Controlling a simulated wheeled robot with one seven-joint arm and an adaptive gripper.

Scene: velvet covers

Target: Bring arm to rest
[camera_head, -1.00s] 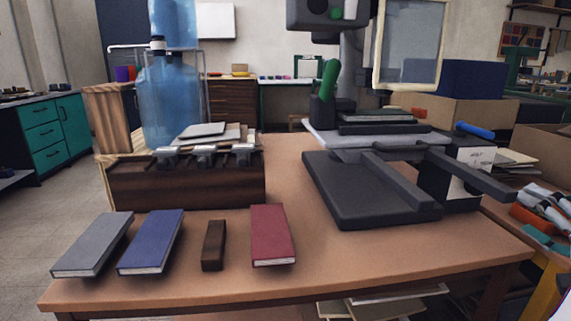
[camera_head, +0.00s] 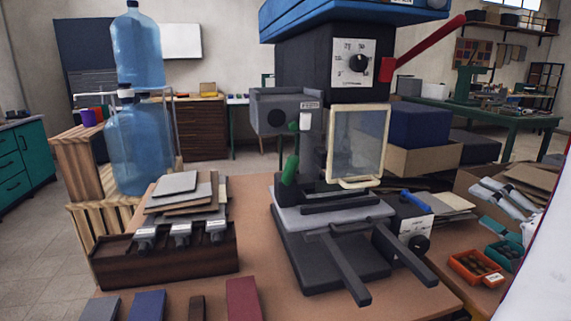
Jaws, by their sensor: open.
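My gripper is not in view. A smooth white part with a reddish edge fills the lower right of the picture, and it looks like a piece of my own arm. On the wooden table (camera_head: 256,215) four items lie in a row at the bottom edge, cut off by the frame: a grey book (camera_head: 100,308), a blue book (camera_head: 147,305), a small dark brown block (camera_head: 197,307) and a dark red book (camera_head: 243,300). No gripper touches them in this picture.
A large press (camera_head: 325,240) with a red lever (camera_head: 430,45) and two forward black bars stands centre right. A dark wooden box (camera_head: 165,262) with clamps stands left. A blue water bottle (camera_head: 140,150) is behind it. An orange tray (camera_head: 475,268) lies right.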

